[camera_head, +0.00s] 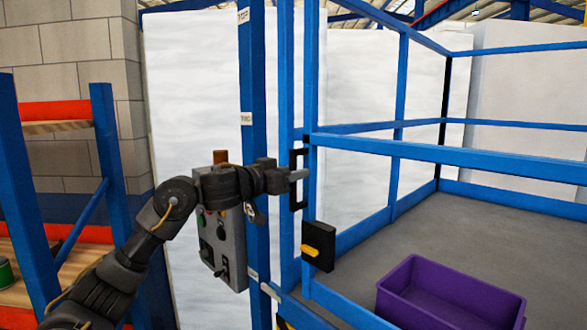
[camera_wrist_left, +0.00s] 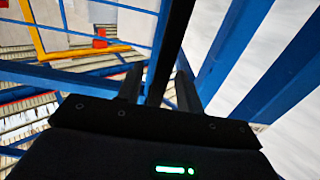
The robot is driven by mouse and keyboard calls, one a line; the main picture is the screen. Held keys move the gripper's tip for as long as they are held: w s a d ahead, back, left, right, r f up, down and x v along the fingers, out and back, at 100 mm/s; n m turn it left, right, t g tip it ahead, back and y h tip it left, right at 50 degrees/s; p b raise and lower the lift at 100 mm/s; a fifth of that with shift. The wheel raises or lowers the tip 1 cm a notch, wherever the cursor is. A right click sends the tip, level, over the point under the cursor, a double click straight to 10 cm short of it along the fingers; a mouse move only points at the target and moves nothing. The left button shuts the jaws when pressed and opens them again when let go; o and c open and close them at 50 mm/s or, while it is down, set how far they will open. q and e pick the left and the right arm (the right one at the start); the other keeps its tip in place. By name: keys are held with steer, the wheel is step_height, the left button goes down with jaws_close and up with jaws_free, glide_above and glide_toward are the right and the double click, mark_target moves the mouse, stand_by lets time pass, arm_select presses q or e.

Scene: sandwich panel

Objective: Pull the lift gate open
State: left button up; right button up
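The lift gate (camera_head: 440,153) is a frame of blue rails on the right in the head view. A black upright handle (camera_head: 292,200) is fixed at its left end, and the handle also crosses the left wrist view (camera_wrist_left: 174,40) as a dark bar. My left gripper (camera_head: 300,174) is at the handle. In the left wrist view the two fingers (camera_wrist_left: 160,84) stand on either side of the bar, with gaps showing, so it looks open around it. A black latch box (camera_head: 318,240) with a yellow lever sits below the handle. My right gripper is not in view.
A grey control box (camera_head: 222,245) with buttons hangs on the blue post (camera_head: 254,120), close behind my left arm. A purple crate (camera_head: 450,298) stands on the grey platform floor (camera_head: 500,235). A blue and orange shelf rack (camera_head: 30,200) stands at the left.

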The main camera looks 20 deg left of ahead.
arm_select(q)
steer(key=shift+w+d, duration=0.15)
steer(key=shift+w, duration=0.15)
jaws_close()
steer(key=shift+s, duration=0.15)
